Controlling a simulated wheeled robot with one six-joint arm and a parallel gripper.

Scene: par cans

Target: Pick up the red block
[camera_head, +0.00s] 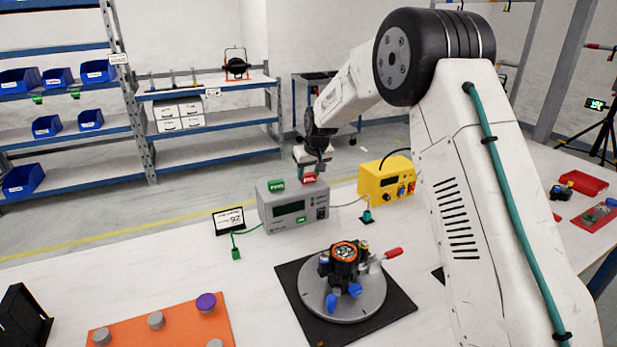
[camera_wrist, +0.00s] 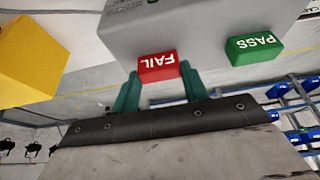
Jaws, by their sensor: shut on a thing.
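The red block (camera_wrist: 158,67), marked FAIL, sits between the two green fingers of my gripper (camera_wrist: 160,88) in the wrist view. My gripper is shut on it. In the head view the red block (camera_head: 308,178) is at the top of the grey tester box (camera_head: 290,208), just below my gripper (camera_head: 312,170). I cannot tell whether the block still touches the box. Part of the block is hidden by the fingers.
A green PASS block (camera_wrist: 255,49) is close beside the red one on the grey box. A yellow power unit (camera_head: 387,180) stands to the right. A round fixture (camera_head: 367,300) on a black mat and an orange mat (camera_head: 180,330) lie in front.

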